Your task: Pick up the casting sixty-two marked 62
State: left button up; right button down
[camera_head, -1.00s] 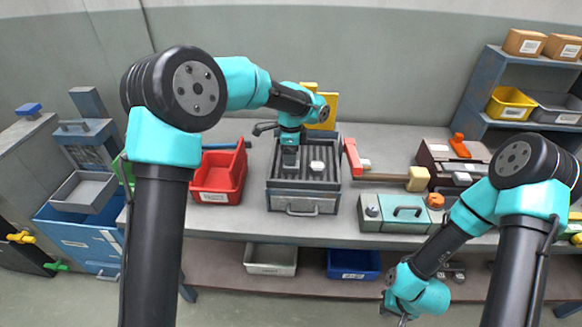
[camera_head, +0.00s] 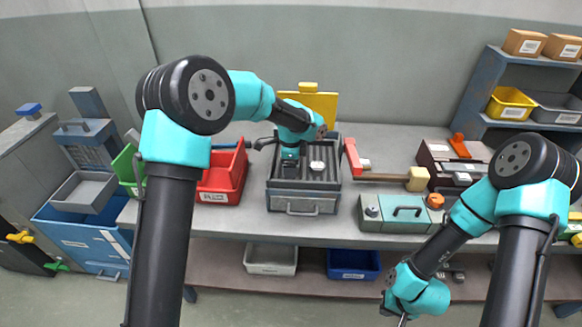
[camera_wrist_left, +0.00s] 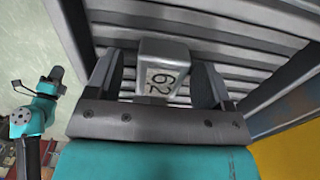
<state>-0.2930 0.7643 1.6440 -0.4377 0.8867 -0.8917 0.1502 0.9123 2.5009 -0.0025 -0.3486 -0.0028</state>
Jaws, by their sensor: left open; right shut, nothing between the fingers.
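The casting marked 62 (camera_wrist_left: 162,72) is a pale grey block with dark digits on its face, seen in the left wrist view. It stands on the ribbed floor of a grey metal tray (camera_head: 303,201). My left gripper (camera_wrist_left: 157,80) is open, with one finger on each side of the casting and a visible gap to each. In the head view my left gripper (camera_head: 290,168) points down into the tray's left part and hides this casting. Another pale block (camera_head: 317,166) lies in the tray just to its right. My right gripper (camera_head: 402,319) is shut and empty at the bottom edge, below the bench.
A red bin (camera_head: 222,178) stands left of the tray. A yellow panel (camera_head: 318,108) rises behind it. The back of the bench is mostly clear.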

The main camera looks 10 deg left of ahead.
pick_arm(q)
jog(key=shift+c, duration=0.3)
jog(key=c, duration=1)
jog(key=shift+r, duration=0.1)
jog(key=shift+r, duration=1.65)
jog(key=s+d+r, duration=0.1)
jog(key=s+d, duration=0.1)
jog(key=s, duration=1.4)
jog(key=shift+d+r, duration=0.25)
jog(key=shift+d, duration=0.15)
jog(key=shift+w, duration=0.15)
